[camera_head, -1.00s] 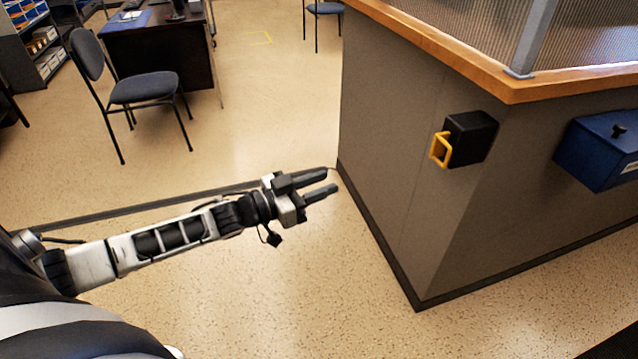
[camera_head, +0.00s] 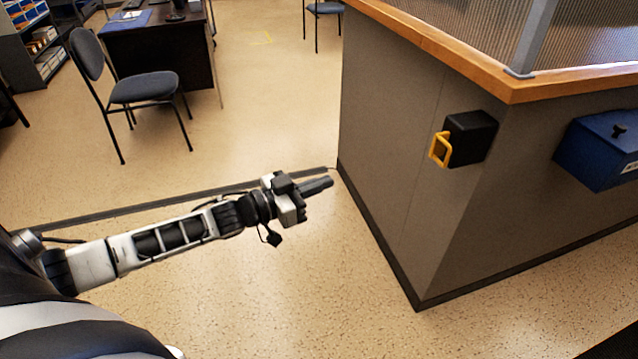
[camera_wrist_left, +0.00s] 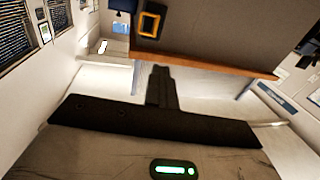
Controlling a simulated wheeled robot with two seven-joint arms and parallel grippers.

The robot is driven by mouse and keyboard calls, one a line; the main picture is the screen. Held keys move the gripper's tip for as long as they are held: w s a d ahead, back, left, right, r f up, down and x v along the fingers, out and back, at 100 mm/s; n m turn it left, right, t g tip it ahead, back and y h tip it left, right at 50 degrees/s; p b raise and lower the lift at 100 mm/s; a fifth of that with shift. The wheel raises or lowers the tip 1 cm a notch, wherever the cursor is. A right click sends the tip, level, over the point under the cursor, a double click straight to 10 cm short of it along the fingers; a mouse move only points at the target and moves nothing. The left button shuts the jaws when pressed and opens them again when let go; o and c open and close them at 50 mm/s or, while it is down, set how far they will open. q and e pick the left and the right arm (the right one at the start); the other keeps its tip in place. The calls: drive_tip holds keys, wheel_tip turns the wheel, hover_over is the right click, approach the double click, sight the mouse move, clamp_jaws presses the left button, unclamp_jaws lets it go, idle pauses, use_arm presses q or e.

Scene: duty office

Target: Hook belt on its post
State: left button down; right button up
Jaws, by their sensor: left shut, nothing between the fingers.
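A black belt housing (camera_head: 470,138) is mounted on the corner of the grey counter. A yellow loop (camera_head: 440,150), which looks like the belt's end, sticks out from its left side. The yellow loop also shows at the top of the left wrist view (camera_wrist_left: 150,22). My left gripper (camera_head: 327,182) is shut and empty, in the air left of the counter and well apart from the loop. Its closed fingers show in the left wrist view (camera_wrist_left: 160,72). No post that I can make out is in view. My right gripper is not in view.
The grey counter (camera_head: 390,150) with a wooden ledge (camera_head: 480,72) fills the right side. A blue box (camera_head: 598,155) hangs on its right face. A chair (camera_head: 140,88) and a dark desk (camera_head: 165,45) stand at the back left. Open floor lies between them and the counter.

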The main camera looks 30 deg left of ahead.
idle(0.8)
use_arm(q)
drive_tip(key=c, duration=1.5)
unclamp_jaws()
drive_tip(key=v, duration=1.6)
drive_tip(key=shift+r, duration=0.1)
